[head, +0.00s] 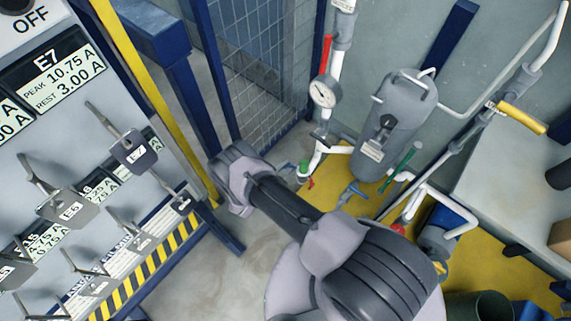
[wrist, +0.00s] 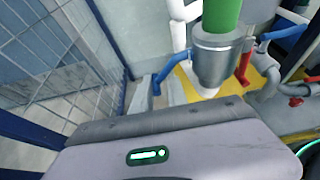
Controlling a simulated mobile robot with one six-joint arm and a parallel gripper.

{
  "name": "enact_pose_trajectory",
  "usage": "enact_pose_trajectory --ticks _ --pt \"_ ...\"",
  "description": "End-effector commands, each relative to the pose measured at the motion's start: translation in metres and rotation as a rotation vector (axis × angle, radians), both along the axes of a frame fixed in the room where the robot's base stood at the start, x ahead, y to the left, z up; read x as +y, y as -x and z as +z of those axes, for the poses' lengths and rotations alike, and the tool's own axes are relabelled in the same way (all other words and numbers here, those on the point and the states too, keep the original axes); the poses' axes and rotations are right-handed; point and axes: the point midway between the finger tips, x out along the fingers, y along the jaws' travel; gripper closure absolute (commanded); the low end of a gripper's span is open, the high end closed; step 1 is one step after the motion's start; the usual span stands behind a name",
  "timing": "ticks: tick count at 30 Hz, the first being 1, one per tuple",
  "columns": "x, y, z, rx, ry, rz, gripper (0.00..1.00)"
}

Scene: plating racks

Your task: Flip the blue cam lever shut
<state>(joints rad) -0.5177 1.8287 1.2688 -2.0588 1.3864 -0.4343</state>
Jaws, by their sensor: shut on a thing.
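In the wrist view the blue cam lever (wrist: 170,65) sticks out to the left of a grey metal coupling (wrist: 214,62) and bends down at its outer end. My gripper (wrist: 158,88) has its two pale grey fingers at that outer end, one on each side, shut on it. The gripper's grey body hides much of the fingers. A red lever (wrist: 243,70) stands out on the coupling's other side, and a green cylinder (wrist: 221,15) sits in its top. In the head view the green part (head: 304,167) shows beside my wrist; the blue cam lever and fingertips are hidden there.
A wire-mesh fence (head: 258,70) stands close on the left. A grey tank (head: 398,115), a pressure gauge (head: 323,94) and white pipes stand at the back. Another blue handle (head: 354,190) is right of the coupling. A panel with tagged levers (head: 70,205) fills the left side.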

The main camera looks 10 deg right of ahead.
Motion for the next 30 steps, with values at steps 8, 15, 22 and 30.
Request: enact_pose_trajectory --ticks 8,15,22,30 --pt "-0.005 0.007 -0.008 0.182 0.134 0.001 1.00" --pt "-0.010 0.013 -0.012 0.300 0.219 0.000 1.00" --pt "-0.012 0.016 -0.014 0.364 0.267 0.000 1.00" --pt "-0.013 0.017 -0.014 0.388 0.284 0.001 1.00"
